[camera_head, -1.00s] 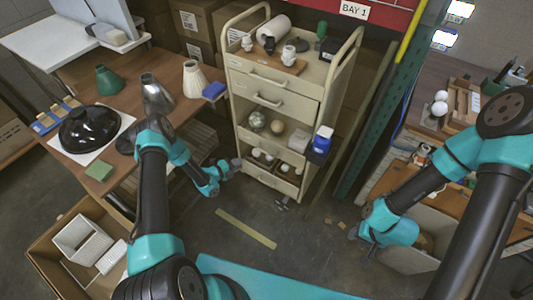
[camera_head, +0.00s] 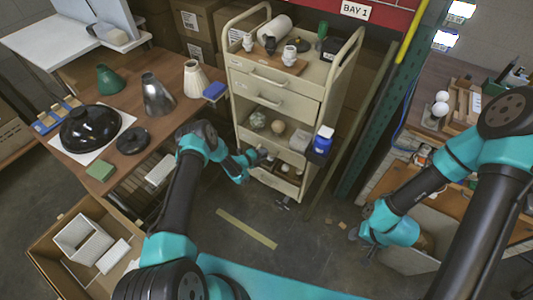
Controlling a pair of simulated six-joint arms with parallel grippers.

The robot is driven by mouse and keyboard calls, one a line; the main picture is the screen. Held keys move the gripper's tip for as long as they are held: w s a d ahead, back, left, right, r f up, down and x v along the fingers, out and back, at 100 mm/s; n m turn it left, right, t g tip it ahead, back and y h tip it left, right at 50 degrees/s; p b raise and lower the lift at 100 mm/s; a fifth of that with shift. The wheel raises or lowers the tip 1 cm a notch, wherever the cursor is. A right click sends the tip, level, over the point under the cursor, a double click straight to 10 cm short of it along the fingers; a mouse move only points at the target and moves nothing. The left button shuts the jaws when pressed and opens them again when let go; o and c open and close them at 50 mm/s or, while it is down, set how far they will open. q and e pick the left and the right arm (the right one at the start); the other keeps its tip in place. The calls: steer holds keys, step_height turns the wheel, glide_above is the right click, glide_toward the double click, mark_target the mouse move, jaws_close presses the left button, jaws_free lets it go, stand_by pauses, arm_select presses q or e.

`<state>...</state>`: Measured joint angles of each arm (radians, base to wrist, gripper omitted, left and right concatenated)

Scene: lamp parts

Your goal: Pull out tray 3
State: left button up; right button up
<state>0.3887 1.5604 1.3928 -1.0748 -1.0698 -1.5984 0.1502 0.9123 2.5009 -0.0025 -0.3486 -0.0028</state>
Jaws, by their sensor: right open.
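A beige cart (camera_head: 275,82) stands in the middle with two closed drawers at the top and open tray levels below. The middle tray level holds round items (camera_head: 257,120) and a pale block. A lower tray level (camera_head: 290,158) holds several small white parts. Which one is tray 3 is not marked. My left gripper (camera_head: 262,154) is at the left front of the lower tray level; its fingers are too small to tell open from shut. My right gripper (camera_head: 354,235) is open and empty, low above the floor at right, apart from the cart.
A green rack post (camera_head: 385,110) stands right of the cart. A wooden table (camera_head: 180,108) with lampshades is at left, and a cardboard box (camera_head: 50,250) is below it.

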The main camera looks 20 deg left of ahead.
arm_select(q)
steer(key=shift+x, duration=1.05)
jaws_close()
